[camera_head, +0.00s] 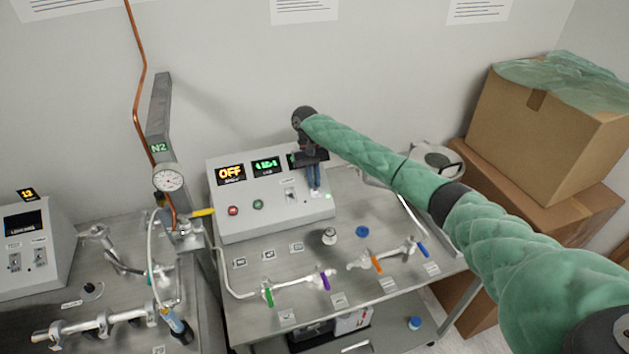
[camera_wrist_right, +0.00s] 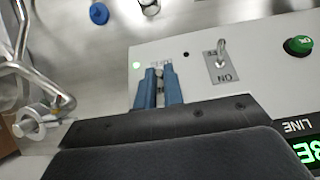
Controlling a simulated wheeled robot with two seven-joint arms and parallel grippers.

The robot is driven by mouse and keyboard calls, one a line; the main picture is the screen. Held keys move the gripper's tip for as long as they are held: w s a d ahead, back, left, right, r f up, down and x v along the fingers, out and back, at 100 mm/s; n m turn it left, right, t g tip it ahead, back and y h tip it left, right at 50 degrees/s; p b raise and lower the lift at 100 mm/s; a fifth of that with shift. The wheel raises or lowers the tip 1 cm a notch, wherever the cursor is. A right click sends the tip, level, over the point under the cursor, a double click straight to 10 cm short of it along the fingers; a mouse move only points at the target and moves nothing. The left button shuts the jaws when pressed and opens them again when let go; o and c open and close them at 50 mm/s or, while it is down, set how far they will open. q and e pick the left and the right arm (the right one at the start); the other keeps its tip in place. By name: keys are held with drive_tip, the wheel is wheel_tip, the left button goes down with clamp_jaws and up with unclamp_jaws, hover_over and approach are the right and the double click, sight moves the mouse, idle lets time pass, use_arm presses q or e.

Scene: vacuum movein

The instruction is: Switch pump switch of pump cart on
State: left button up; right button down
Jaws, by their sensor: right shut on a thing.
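The pump cart's grey control box (camera_head: 268,216) has an orange display (camera_head: 230,173) reading OFF and a green display (camera_head: 266,165) beside it. My right gripper (camera_head: 316,190) comes down over the right part of the box's sloped face. In the right wrist view its two blue fingers (camera_wrist_right: 161,72) are close together around the pump switch, shut on its small lever. The fingers hide most of that switch and its label. A small green lamp (camera_wrist_right: 136,65) glows beside it. My left gripper is not in view.
A second toggle switch (camera_wrist_right: 221,50) on a plate marked ON and a green button (camera_wrist_right: 298,46) are near the fingers. A gauge (camera_head: 168,180) and valve pipes stand left and in front. Cardboard boxes (camera_head: 545,125) stand at right.

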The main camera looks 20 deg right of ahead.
drive_tip(key=shift+w+r, duration=0.1)
drive_tip(key=shift+w, duration=0.05)
idle(0.5)
drive_tip(key=c, duration=1.5)
unclamp_jaws()
drive_tip(key=shift+c, duration=0.2)
drive_tip(key=b+v, duration=0.2)
drive_tip(key=v, duration=0.4)
drive_tip(key=shift+w, duration=0.15)
drive_tip(key=shift+v, duration=0.75)
